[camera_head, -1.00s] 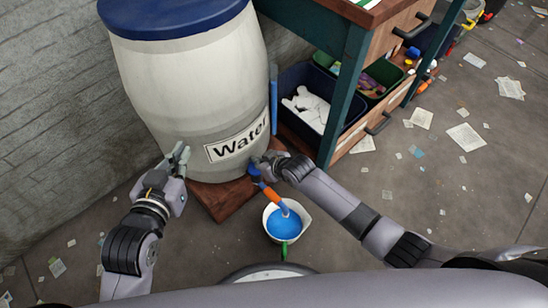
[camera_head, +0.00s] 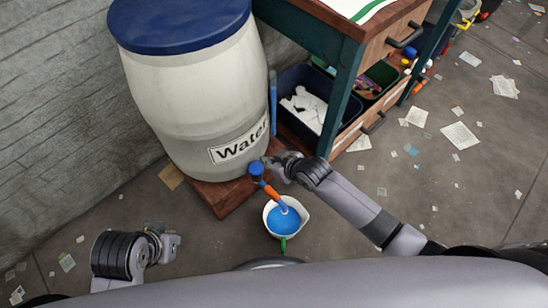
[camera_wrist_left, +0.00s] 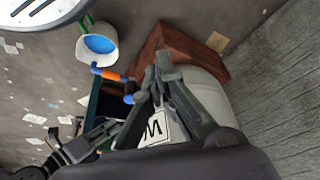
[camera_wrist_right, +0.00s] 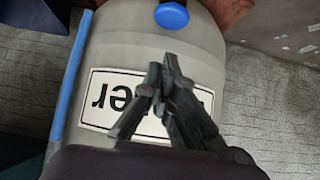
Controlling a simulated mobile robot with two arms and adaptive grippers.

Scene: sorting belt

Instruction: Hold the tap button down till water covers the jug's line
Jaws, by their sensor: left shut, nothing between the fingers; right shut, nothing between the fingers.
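The white barrel (camera_head: 190,105) with a blue lid and a "Water" label stands upright in the head view. Its tap (camera_head: 270,190) has a blue button (camera_head: 256,169) on top and an orange spout over the white jug (camera_head: 304,222). Blue water lies in the jug; its line cannot be made out. My right gripper (camera_head: 269,164) is shut and empty, just right of the button; in the right wrist view the button (camera_wrist_right: 171,15) appears clear of the fingertips (camera_wrist_right: 164,68). My left gripper (camera_head: 174,242) is shut and empty, low left, away from the barrel. The left wrist view also shows the jug (camera_wrist_left: 84,48).
The barrel stands on a brown wooden base (camera_head: 222,203). A teal-framed bench (camera_head: 345,95) with drawers and a dark bin (camera_head: 283,120) of white scraps stands at the right. A grey wall is behind at left.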

